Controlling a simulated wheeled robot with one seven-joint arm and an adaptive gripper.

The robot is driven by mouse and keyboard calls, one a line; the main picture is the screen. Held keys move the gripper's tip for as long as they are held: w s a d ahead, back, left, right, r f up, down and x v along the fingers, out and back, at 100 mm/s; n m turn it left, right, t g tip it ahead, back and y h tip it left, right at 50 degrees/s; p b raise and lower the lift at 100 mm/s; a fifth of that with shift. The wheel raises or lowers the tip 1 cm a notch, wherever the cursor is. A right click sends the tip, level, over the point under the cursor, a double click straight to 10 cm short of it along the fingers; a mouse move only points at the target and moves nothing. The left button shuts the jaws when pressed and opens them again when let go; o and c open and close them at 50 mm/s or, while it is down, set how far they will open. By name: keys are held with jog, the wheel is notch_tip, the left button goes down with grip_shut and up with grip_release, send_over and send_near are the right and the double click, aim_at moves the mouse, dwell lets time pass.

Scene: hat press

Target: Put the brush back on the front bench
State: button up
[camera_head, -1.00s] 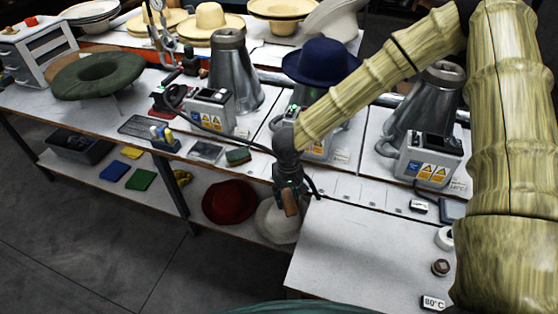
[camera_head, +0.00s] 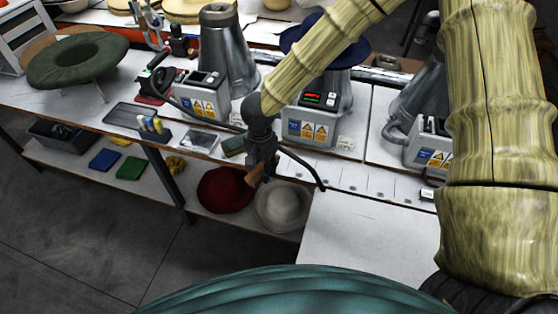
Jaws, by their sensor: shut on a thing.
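My gripper (camera_head: 262,165) is shut on a small brown wooden piece, which appears to be the brush (camera_head: 254,175). The brush hangs tilted below the fingers, and most of it is hidden by them. In the picture it lies over the gap between the red hat and the pale hat on the lower shelf; its height is hard to tell. A white bench (camera_head: 360,245) without visible objects on its near part stands at the right, apart from the gripper. The long white work bench (camera_head: 85,100) runs behind the gripper.
A red hat (camera_head: 222,190) and a pale hat (camera_head: 283,205) lie on the lower shelf (camera_head: 75,157). Steel cones with control boxes (camera_head: 312,125) stand on the long bench. My arm hides part of the right side.

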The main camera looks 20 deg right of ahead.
jog(key=m, duration=0.1)
jog(key=a+m, duration=0.1)
jog(key=shift+s+a+r+m, duration=0.2)
jog(key=shift+a+r+m, duration=0.1)
jog(key=shift+m, duration=0.1)
jog(key=a+m+b, duration=0.1)
jog(key=m, duration=0.1)
jog(key=shift+a+m, duration=0.15)
jog(key=shift+m, duration=0.15)
jog(key=m, duration=0.1)
jog(key=a+m, duration=0.1)
jog(key=shift+s+a+r+m, duration=0.1)
jog(key=shift+s+r+m, duration=0.1)
jog(key=shift+m, duration=0.2)
jog(key=w+d+m+p, duration=0.1)
jog(key=w+d+m, duration=0.1)
jog(key=d, duration=0.1)
jog(key=w+d+m+p, duration=0.1)
jog(key=w+d+m, duration=0.1)
jog(key=w+d, duration=0.1)
jog(key=w+d+f+m+p, duration=0.1)
jog(key=w+d+m, duration=0.1)
jog(key=d, duration=0.3)
jog(key=shift+w, duration=0.25)
jog(key=shift+w+d+f+p, duration=0.1)
jog(key=shift+f+p, duration=0.05)
jog(key=shift+p, duration=0.15)
jog(key=shift+f+p, duration=0.55)
jog(key=shift+f, duration=1.05)
jog(key=shift+f, duration=0.15)
